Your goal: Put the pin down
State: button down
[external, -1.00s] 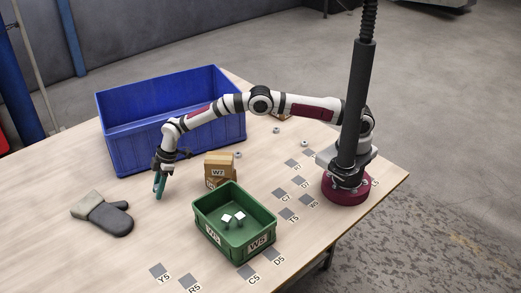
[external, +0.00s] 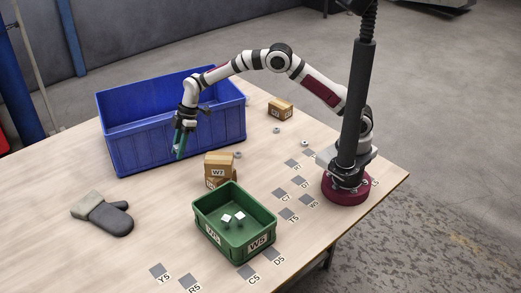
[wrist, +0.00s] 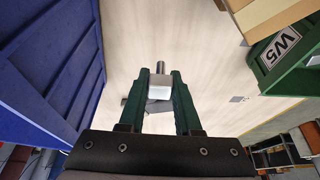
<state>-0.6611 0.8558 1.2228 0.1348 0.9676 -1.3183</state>
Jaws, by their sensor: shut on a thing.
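In the wrist view the fingers (wrist: 161,92) are shut on the pin (wrist: 160,86), which has a white block-like head and a grey metal shank pointing away from the gripper. The pin is too small to make out in the external view. A green bin (external: 212,228) marked W5 stands nearer the camera and holds two white-headed pieces (external: 227,218). Several grey labelled squares (external: 289,215) lie on the table.
The large blue crate (external: 170,138) stands behind my gripper. Stacked cardboard boxes (external: 219,167) stand between it and the green bin. A grey glove (external: 103,214) lies at left. A small box (external: 281,107) and a few nuts (external: 238,154) lie further back. The front left table is clear.

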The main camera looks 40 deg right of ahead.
jog(key=s+d+r+n+g+h, duration=0.1)
jog(key=s+d+n+g, duration=0.15)
jog(key=s+n, duration=0.7)
jog(key=s+d+r+n+g+h, duration=0.1)
jog(key=s+d+n+g+h, duration=0.3)
jog(key=s, duration=1)
jog(key=n+t+y, duration=0.1)
jog(key=t+y, duration=0.1)
send_near(238, 240)
jog(key=shift+s+a+f, duration=0.15)
jog(key=shift+s+f, duration=0.45)
jog(key=shift+s, duration=0.15)
jog(key=shift+s+a+f, duration=0.15)
jog(key=shift+s+f, duration=0.05)
jog(key=shift+f, duration=1.95)
jog(key=shift+f, duration=0.1)
jog(key=c, duration=0.6)
grip_release()
